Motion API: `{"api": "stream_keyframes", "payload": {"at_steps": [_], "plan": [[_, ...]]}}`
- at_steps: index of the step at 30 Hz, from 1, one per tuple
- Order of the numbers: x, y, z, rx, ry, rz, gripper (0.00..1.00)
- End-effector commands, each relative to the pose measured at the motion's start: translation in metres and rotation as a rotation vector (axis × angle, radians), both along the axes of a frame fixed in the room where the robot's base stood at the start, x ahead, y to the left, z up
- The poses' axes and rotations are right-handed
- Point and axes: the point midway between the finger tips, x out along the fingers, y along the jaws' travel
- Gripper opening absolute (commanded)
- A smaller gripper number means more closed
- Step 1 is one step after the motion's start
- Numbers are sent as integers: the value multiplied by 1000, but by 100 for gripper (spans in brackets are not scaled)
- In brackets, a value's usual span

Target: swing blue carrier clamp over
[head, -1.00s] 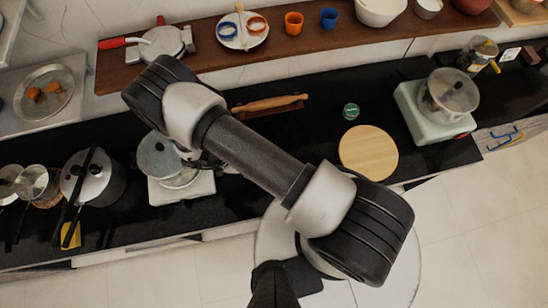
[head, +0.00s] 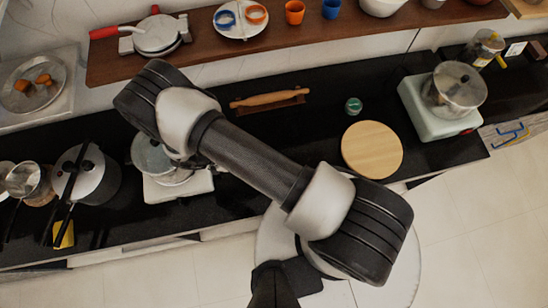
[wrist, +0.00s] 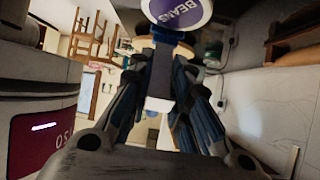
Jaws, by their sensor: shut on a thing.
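A round purple "BEANS" label (wrist: 180,12) shows beyond the fingertips. The head view does not show my gripper.
An orange cup (head: 295,12) and a blue cup (head: 331,8) stand right of the carrier. A red-handled press (head: 158,36) is to its left. The black counter (head: 300,130) holds a wooden board (head: 372,150) and several pots. My arm crosses the counter.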

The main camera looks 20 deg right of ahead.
Motion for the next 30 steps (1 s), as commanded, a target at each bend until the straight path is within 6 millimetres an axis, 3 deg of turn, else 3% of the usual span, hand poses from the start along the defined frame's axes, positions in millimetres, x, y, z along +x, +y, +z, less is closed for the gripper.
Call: {"api": "stream_keyframes", "payload": {"at_steps": [30], "plan": [[2, 9, -7, -125, 14, -2, 9]]}}
